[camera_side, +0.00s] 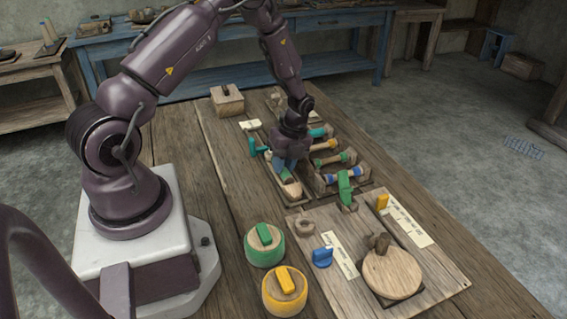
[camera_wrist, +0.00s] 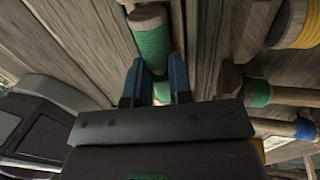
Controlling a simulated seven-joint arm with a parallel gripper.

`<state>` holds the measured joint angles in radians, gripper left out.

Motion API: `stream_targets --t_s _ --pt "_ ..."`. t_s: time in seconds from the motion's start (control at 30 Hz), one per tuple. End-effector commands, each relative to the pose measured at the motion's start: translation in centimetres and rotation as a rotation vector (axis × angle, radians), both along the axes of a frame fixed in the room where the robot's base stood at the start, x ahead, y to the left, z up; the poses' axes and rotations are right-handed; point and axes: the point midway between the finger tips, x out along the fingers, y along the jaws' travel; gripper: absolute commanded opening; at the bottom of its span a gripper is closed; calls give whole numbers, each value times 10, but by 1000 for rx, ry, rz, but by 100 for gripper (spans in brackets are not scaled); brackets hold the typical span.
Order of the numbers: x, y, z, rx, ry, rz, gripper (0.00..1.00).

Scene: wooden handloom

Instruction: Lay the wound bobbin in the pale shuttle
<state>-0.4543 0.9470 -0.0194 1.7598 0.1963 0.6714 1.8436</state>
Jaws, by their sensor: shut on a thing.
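My gripper (camera_wrist: 157,85) points down over the long narrow wooden tray in the middle of the table; its blue fingers also show in the side view (camera_side: 284,166). It is shut on a green-wound bobbin (camera_wrist: 152,42), which lies lengthwise between the fingers with a pale wooden end. In the side view, a little green shows below the fingers, beside a rounded pale wooden end (camera_side: 292,190) that looks like the pale shuttle. The fingers hide most of that shuttle. I cannot tell whether the bobbin rests in it or is held just above it.
Several wound bobbins lie in a rack to the right, one with blue winding (camera_side: 345,174). A green-handled piece (camera_side: 345,187) stands at its near end. Green (camera_side: 264,244) and yellow (camera_side: 285,290) knobbed drums stand in front. A board with a round wooden disc (camera_side: 392,273) lies near right.

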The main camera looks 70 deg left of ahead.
Motion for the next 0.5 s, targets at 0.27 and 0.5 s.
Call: stream_targets --t_s 0.27,0.5 --pt "0 0 -4 0 0 -1 5" --pt "0 0 -4 0 -1 0 38"
